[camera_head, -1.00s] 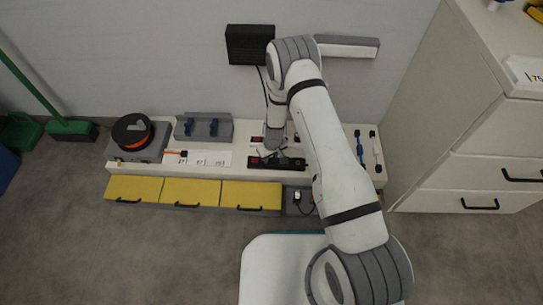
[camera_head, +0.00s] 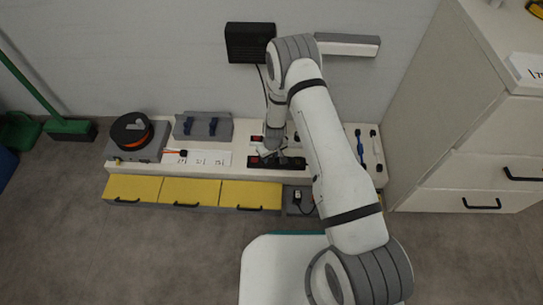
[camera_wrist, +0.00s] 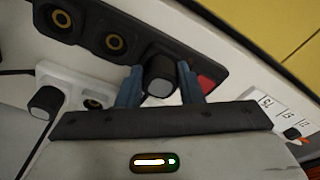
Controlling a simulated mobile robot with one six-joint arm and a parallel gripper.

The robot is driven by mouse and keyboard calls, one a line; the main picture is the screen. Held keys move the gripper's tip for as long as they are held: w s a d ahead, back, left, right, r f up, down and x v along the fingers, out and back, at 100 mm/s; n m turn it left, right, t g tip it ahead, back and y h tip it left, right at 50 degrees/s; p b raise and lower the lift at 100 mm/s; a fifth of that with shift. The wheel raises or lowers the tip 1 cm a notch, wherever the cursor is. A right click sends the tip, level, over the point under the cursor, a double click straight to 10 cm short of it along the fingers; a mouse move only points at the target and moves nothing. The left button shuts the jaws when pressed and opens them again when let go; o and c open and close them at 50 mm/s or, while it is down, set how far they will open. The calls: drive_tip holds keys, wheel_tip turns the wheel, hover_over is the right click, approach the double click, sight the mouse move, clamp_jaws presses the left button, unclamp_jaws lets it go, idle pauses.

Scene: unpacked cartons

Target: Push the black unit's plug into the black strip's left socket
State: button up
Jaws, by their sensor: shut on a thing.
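The black unit (camera_head: 250,42) is on the wall at the back, and a dark cable runs down from it behind my arm. The black strip (camera_head: 292,163) lies on the white bench; in the wrist view the strip (camera_wrist: 88,28) shows two bare round sockets and a red switch (camera_wrist: 206,85) at one end. My gripper (camera_wrist: 160,82) is shut on a black plug (camera_wrist: 160,74), one finger on each side. The plug is at the strip's end socket beside the red switch and hides that socket. I cannot tell how deep it sits. My gripper also shows in the head view (camera_head: 268,153).
A white strip (camera_wrist: 72,83) beside the black one holds another black plug (camera_wrist: 46,101). Yellow drawers (camera_head: 190,192) are under the bench front. An orange-and-black reel (camera_head: 132,131), a grey holder (camera_head: 203,126) and a labelled card (camera_head: 205,158) stand to the left.

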sight(272, 158)
drive_tip(key=o, duration=1.1)
drive_tip(key=shift+r, duration=0.1)
drive_tip(key=r+p, duration=0.1)
drive_tip(key=r, duration=0.1)
drive_tip(key=r+p, duration=0.1)
drive_tip(key=r, duration=0.2)
drive_tip(key=r+p, duration=0.1)
drive_tip(key=r, duration=0.1)
drive_tip(key=shift+s+d+r, duration=0.25)
drive_tip(key=shift+s+r, duration=0.05)
drive_tip(key=shift+s, duration=0.1)
